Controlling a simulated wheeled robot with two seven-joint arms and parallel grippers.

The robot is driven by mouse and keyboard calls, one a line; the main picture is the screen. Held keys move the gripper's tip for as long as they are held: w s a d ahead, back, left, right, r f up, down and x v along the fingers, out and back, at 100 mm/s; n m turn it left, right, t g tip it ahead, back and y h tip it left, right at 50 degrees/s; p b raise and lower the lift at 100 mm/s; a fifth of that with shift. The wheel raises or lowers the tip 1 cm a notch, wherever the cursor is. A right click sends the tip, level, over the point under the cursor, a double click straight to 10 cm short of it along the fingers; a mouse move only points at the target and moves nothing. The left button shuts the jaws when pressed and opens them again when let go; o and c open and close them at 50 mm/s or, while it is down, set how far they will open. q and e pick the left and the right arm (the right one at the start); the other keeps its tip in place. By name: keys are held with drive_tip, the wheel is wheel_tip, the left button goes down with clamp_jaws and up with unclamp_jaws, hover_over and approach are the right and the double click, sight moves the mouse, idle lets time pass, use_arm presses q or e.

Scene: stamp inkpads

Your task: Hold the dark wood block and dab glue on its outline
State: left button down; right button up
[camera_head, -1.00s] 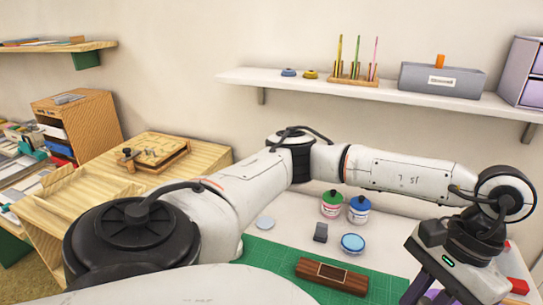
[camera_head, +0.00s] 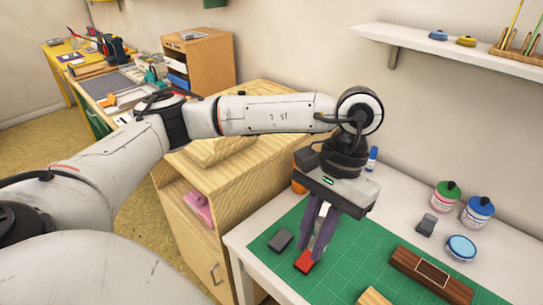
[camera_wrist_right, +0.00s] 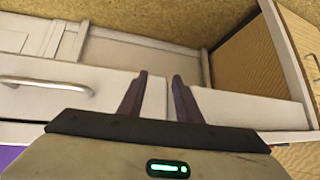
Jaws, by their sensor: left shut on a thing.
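The dark wood block (camera_head: 407,262) lies on the green mat at the lower right in the head view. A pale rectangle is outlined on its top. My left gripper (camera_head: 313,256) points down at the mat's left part, well left of the block. Its purple fingers are closed on a small red block (camera_head: 304,262), low at the mat; I cannot tell if it touches the mat. A blue-capped white bottle (camera_head: 372,158), perhaps glue, stands behind the gripper. My right gripper (camera_wrist_right: 160,75) shows in the right wrist view, open and empty, facing white drawers.
A dark grey block (camera_head: 280,240) lies just left of the left gripper. Green-lidded (camera_head: 446,196) and blue-lidded (camera_head: 477,211) jars, a grey block (camera_head: 427,224) and a round blue tin (camera_head: 461,248) stand behind the wood block. The mat's middle (camera_head: 365,245) is clear.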

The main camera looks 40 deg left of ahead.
use_arm(q)
wheel_tip(320, 180, down, 14)
drive_tip(key=b, duration=1.1)
drive_tip(key=shift+a+r, duration=0.1)
drive_tip(key=shift+r, duration=0.25)
drive_tip(key=shift+s, duration=0.1)
